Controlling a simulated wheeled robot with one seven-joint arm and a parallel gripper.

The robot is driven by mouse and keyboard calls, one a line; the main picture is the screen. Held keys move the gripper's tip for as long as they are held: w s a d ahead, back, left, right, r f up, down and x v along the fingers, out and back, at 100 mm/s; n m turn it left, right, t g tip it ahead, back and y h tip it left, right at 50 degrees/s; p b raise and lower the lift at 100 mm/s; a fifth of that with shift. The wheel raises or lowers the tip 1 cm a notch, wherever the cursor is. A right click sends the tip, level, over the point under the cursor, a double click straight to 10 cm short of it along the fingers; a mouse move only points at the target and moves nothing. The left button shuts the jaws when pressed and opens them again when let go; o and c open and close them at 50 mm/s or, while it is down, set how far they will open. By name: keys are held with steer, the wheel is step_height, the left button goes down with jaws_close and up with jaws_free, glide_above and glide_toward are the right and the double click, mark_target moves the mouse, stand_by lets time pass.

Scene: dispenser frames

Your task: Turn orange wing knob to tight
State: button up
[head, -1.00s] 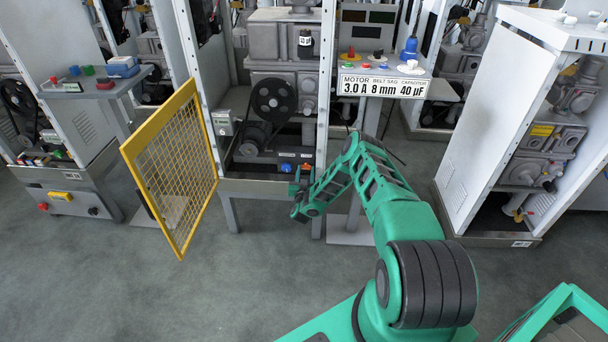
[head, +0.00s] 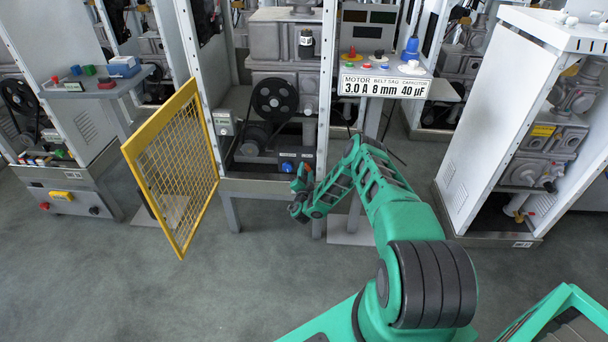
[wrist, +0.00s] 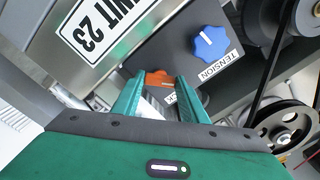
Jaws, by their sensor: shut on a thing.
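In the wrist view the orange wing knob (wrist: 158,78) sits low on a dark panel face. My gripper (wrist: 158,92) has its two green fingers on either side of the knob and is shut on it. Part of the label beside the knob is hidden by the fingers.
A blue knob marked TENSION (wrist: 210,43) is close by on the same panel. A plate reading UNIT 23 (wrist: 92,28) is at upper left. A black belt pulley (wrist: 284,124) is at right. The open yellow mesh door (head: 178,165) stands left of the machine.

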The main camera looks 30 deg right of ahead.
steer(key=m, duration=0.4)
steer(key=shift+w+a+m, duration=0.1)
steer(key=shift+m, duration=2)
steer(key=o, duration=0.8)
steer(key=shift+f, duration=0.15)
steer(key=shift+c, duration=0.2)
